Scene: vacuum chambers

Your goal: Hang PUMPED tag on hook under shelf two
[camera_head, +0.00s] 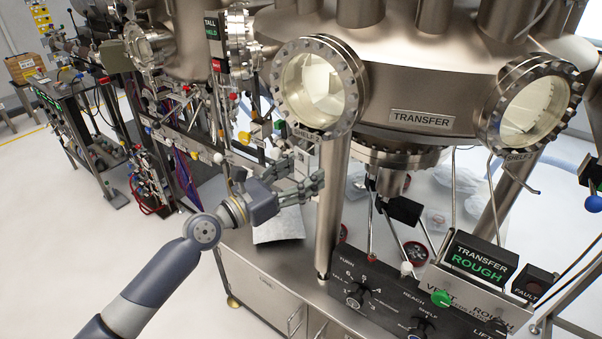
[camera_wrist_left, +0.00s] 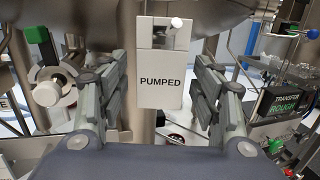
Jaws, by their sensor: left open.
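The white PUMPED tag (camera_wrist_left: 160,82) is upright in the left wrist view, between the fingers of my left gripper, with a visible gap on each side. A white-tipped peg (camera_wrist_left: 177,23) shows at the opening in its upper part; whether the peg carries the tag I cannot tell. My left gripper (camera_head: 305,187) is open beside a steel column, below the left round window. My right gripper is not in view.
The steel column (camera_head: 332,210) stands close to my left gripper. A control panel (camera_head: 395,300) and the TRANSFER ROUGH display (camera_head: 480,262) are at the front right. The large chamber (camera_head: 420,75) overhangs the bench. Valves and rods crowd the left.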

